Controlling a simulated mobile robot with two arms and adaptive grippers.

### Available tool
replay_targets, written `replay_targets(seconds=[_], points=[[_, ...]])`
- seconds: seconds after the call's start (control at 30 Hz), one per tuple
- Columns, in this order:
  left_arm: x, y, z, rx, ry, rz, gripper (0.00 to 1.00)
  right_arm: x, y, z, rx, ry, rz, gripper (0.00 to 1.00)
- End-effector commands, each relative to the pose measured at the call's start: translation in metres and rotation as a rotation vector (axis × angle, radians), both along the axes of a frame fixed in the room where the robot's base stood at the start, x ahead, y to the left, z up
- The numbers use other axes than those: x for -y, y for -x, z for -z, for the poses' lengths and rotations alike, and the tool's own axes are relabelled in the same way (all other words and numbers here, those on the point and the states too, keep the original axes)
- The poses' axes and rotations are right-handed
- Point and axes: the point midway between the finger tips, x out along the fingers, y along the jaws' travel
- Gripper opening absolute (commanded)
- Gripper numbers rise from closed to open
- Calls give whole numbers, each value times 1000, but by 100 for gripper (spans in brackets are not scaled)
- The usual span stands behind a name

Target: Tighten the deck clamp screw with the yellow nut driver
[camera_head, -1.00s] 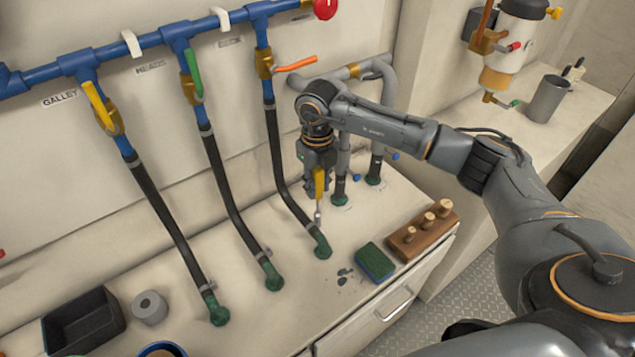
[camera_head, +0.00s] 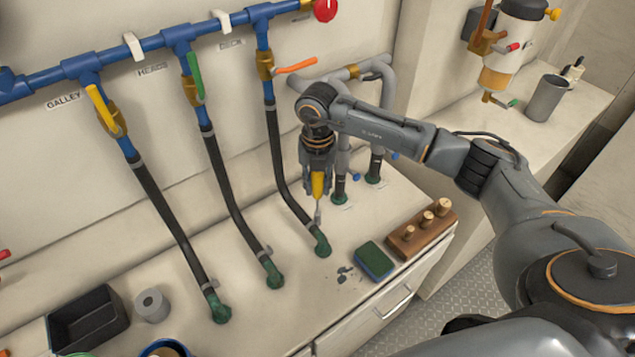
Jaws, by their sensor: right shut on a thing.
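My right gripper (camera_head: 317,180) is shut on the yellow nut driver (camera_head: 318,187), which points down with its metal shaft toward the lower end of the deck hose. The deck hose (camera_head: 273,155) is the rightmost black hose, below the orange lever. Its clamp (camera_head: 311,225) sits just above the green fitting (camera_head: 320,243). The driver's tip is at or very near this clamp; I cannot tell whether it touches the screw. The screw itself is too small to make out. My left gripper is not in view.
A green sponge (camera_head: 374,260) and a wooden block with pegs (camera_head: 422,233) lie right of the fitting. The heads hose (camera_head: 230,200) and galley hose (camera_head: 172,220) stand to the left. A black bin (camera_head: 88,320) and grey roll (camera_head: 152,305) are at lower left.

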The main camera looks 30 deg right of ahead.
Motion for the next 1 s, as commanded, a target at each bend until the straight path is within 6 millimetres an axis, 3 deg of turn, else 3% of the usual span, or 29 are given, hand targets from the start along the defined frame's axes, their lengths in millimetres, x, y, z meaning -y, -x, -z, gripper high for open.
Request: replay_targets(seconds=[0.7,1.0], points=[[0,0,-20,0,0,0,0,0,0,-1,0,0,551,0],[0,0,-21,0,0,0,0,0,0,0,0,0,611,0]])
